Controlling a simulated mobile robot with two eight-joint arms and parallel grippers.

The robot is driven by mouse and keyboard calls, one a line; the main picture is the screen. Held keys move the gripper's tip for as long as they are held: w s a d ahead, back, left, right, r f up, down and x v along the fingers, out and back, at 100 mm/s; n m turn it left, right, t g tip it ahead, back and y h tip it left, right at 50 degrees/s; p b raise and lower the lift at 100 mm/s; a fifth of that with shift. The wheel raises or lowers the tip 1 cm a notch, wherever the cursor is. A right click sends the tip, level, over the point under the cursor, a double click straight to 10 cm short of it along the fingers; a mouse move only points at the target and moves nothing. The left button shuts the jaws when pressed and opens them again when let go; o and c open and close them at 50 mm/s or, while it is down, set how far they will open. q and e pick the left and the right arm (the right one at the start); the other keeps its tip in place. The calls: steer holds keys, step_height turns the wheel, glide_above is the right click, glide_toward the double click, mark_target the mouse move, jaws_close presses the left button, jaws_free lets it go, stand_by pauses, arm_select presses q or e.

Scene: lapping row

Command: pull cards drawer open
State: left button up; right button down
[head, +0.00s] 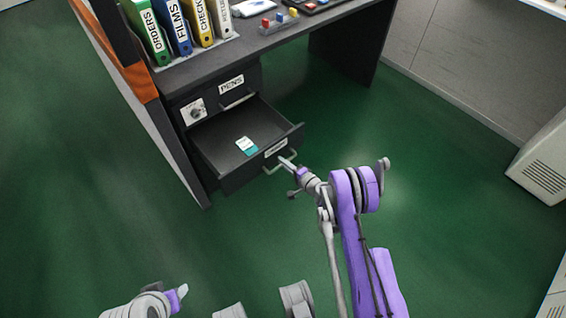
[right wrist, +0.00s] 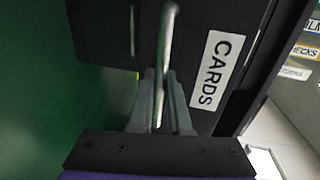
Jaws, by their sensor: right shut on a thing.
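The cards drawer (head: 229,150) is pulled out of the dark desk pedestal, and its inside shows in the head view. A small white and teal card or packet (head: 246,146) lies in it. The drawer's front shows close up in the right wrist view, with its CARDS label (right wrist: 217,70). My right gripper (head: 290,164) is at the drawer's front, shut on the metal bar handle (right wrist: 167,50), which runs between its fingers in the right wrist view. My left gripper (head: 180,291) is at the bottom left of the head view, away from the drawer; its finger gap does not show clearly.
The pens drawer (head: 238,99) above is closed. A dial (head: 194,112) sits beside it. Labelled binders (head: 175,30) and a block with coloured pegs (head: 278,20) stand on the desktop. Green floor (head: 420,200) is open to the right; a pale cabinet (head: 541,165) stands at the far right.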

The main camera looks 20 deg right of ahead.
steer(key=c, duration=0.9)
jaws_free()
steer(key=shift+s, duration=0.1)
